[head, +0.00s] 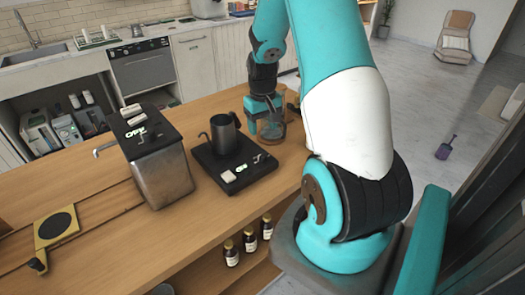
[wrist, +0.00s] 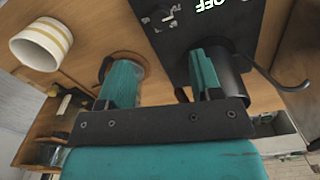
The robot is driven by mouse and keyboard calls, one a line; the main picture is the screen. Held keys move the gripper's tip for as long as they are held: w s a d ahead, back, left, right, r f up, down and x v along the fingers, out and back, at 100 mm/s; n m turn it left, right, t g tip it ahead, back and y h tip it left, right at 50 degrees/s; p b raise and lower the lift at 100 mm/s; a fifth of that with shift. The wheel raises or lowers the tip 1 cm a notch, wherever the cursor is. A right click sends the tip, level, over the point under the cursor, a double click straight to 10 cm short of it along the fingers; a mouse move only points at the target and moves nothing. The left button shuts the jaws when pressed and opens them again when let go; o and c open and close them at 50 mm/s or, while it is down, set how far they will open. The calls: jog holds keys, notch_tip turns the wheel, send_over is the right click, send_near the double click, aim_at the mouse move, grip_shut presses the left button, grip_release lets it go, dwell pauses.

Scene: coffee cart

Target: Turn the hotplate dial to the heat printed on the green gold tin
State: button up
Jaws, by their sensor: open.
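The black hotplate (head: 262,171) lies on the wooden counter with a dark metal jug (head: 223,136) on it. Its small green display (head: 241,168) reads OFF in the wrist view (wrist: 212,5). A small grey part, possibly the dial, shows beside that display in the wrist view (wrist: 160,18). My gripper (head: 268,122) is behind and right of the hotplate, close to a clear glass vessel (head: 272,134). In the wrist view my gripper (wrist: 160,82) has its teal fingers wide apart with nothing held. The right finger overlaps the jug (wrist: 232,72). I cannot make out the green gold tin.
A yellow stand with a black disc (head: 56,225) is at far left. Several brown bottles (head: 250,240) stand below the counter. A striped cup (wrist: 42,44) shows in the wrist view.

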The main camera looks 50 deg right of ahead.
aim_at(263, 154)
notch_tip(263, 154, down, 11)
jog(key=shift+r+p, duration=0.1)
jog(key=shift+p, duration=0.85)
jog(key=c, duration=0.9)
